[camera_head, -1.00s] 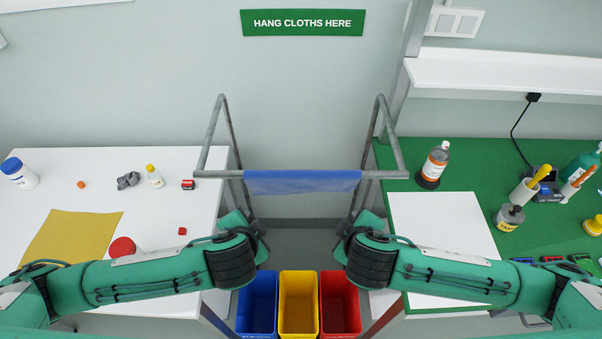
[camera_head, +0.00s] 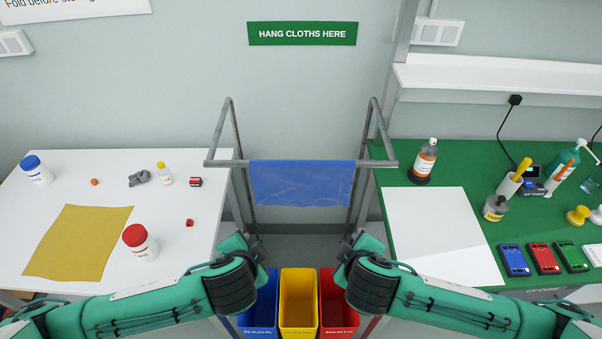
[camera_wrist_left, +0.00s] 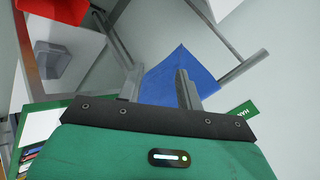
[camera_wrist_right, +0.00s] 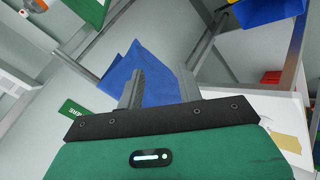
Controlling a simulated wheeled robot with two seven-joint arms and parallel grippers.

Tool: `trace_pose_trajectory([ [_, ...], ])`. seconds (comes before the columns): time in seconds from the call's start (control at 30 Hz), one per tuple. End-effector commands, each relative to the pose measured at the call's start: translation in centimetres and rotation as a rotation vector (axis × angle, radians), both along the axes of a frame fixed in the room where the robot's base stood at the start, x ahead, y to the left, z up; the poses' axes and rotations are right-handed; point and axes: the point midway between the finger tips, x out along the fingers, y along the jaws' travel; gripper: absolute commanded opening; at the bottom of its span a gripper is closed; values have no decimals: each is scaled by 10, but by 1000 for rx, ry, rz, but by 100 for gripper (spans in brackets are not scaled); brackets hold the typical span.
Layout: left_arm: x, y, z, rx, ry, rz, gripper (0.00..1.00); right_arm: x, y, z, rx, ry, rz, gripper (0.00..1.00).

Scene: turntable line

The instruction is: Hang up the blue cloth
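The blue cloth (camera_head: 302,184) hangs draped over the front bar of the grey metal rack (camera_head: 228,163), below the green "HANG CLOTHS HERE" sign (camera_head: 302,33). My left gripper (camera_head: 250,240) is below and left of the cloth, apart from it. My right gripper (camera_head: 352,240) is below and right of it, also apart. In the left wrist view the cloth (camera_wrist_left: 178,75) shows beyond my open, empty fingers (camera_wrist_left: 158,85). In the right wrist view the cloth (camera_wrist_right: 140,72) shows beyond the other open, empty fingers (camera_wrist_right: 160,88).
Blue (camera_head: 258,305), yellow (camera_head: 298,300) and red (camera_head: 340,305) bins stand below my grippers. The left white table (camera_head: 100,185) bears a yellow cloth (camera_head: 78,242) and jars. The right green table (camera_head: 450,175) bears bottles, a white sheet (camera_head: 440,235) and small coloured devices.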

Motion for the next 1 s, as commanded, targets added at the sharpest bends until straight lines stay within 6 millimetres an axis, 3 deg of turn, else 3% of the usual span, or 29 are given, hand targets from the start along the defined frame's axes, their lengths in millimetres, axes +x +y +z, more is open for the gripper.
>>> trace_pose_trajectory([
  [0.73,2,0,-3,-1,3,2,36,2,0,-3,1,2,-3,36],
  [0.87,17,-2,-26,-15,24,21,36,17,2,-26,15,24,-22,36],
  [1.0,47,0,-81,-51,73,66,36,47,0,-81,52,73,-67,36],
])
